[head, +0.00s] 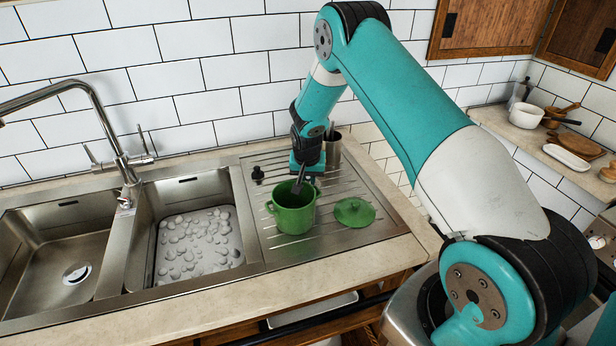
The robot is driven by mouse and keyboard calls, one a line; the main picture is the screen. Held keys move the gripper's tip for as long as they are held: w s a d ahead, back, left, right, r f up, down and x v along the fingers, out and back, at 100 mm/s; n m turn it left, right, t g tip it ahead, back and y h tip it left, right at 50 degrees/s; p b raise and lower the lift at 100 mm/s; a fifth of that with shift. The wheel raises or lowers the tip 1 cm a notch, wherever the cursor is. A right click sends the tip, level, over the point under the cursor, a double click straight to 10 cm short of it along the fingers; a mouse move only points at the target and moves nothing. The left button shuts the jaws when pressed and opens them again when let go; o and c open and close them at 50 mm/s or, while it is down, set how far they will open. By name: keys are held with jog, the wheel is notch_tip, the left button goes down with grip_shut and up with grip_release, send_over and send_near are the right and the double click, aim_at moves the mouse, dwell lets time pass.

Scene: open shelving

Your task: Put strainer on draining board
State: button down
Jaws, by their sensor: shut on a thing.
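A green two-handled pot-like vessel (293,222) stands upright on the ribbed steel draining board (342,196), right of the sinks. It is the only thing here that could be the strainer; I cannot make out holes in it. My gripper (299,185) points down at its back rim and appears shut on that rim. The fingertips are small and partly hidden by the vessel's edge. A round green lid (354,212) with a knob lies flat on the board just right of the vessel.
A small black item (258,175) lies on the board's back left. A steel utensil holder (332,150) stands behind my gripper. A faucet (105,130) arches above. The board's front strip is clear.

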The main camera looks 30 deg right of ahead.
jog(key=shift+f, duration=0.15)
jog(key=c, duration=1.1)
grip_release()
jog(key=shift+o, duration=0.2)
jog(key=shift+r, duration=0.6)
jog(key=b+v, duration=0.2)
jog(key=v, duration=1)
jog(key=s+a+r+n+y, duration=0.1)
jog(key=s+a+r+n, duration=0.1)
jog(key=s+a+r, duration=0.3)
jog(key=s+a+r+n+y, duration=0.2)
jog(key=a+r+n, duration=0.1)
jog(key=a, duration=0.3)
jog(key=s+a+r+n+g+y, duration=0.1)
jog(key=s+a+r+n, duration=0.1)
jog(key=s, duration=0.6)
jog(key=s+a+r+n+y, duration=0.1)
jog(key=s+a+r+n, duration=0.2)
jog(key=s+a, duration=0.3)
jog(key=s+a+r+n+g+y, duration=0.1)
jog(key=s+a+n, duration=0.4)
jog(key=s, duration=0.7)
jog(key=shift+r+g, duration=0.3)
jog(key=shift+r, duration=0.4)
